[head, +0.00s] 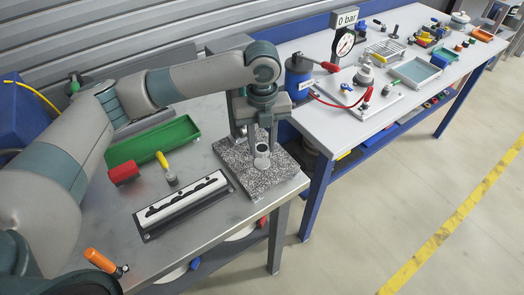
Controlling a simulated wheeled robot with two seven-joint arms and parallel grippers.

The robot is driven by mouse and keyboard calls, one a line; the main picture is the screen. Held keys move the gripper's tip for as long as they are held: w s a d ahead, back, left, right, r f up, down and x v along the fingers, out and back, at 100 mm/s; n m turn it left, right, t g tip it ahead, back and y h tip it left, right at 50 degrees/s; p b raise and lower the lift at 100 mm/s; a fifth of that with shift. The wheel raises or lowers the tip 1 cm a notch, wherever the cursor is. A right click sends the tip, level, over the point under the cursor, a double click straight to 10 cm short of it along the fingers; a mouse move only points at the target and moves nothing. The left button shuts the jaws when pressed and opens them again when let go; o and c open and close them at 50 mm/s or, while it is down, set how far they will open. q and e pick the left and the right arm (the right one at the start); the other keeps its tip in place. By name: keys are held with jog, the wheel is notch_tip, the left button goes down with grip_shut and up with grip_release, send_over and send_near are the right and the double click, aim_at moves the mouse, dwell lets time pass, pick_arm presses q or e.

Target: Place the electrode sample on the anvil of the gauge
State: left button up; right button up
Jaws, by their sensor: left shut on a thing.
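The gauge has a speckled granite base (282,184) at the right front corner of the near steel bench. A small round metal anvil (262,163) stands on this base. My left gripper (262,142) reaches down over the base from above and is directly over the anvil. Its fingers are shut on a small grey piece, which looks like the electrode sample (262,148). The piece is close above the anvil; I cannot tell whether they touch. My gripper and wrist hide much of the gauge's upper part. My right gripper is not in view.
A black-and-white strip holder (181,204), a green tray (150,143), a red block (124,173) and a yellow-handled tool (165,166) lie left of the granite. An orange-handled tool (100,260) is at the front. A blue bench (345,125) with a pressure gauge (344,43) stands behind right.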

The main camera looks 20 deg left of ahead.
aim_at(262, 148)
pick_arm(q)
jog(key=shift+f+p, duration=0.9)
jog(key=shift+f, duration=1.1)
jog(key=shift+f, duration=0.15)
jog(key=o, duration=1.1)
jog(key=shift+c, duration=0.2)
jog(key=shift+r+b, duration=0.3)
jog(key=shift+r, duration=0.4)
notch_tip(262, 148, up, 11)
jog(key=b, duration=0.3)
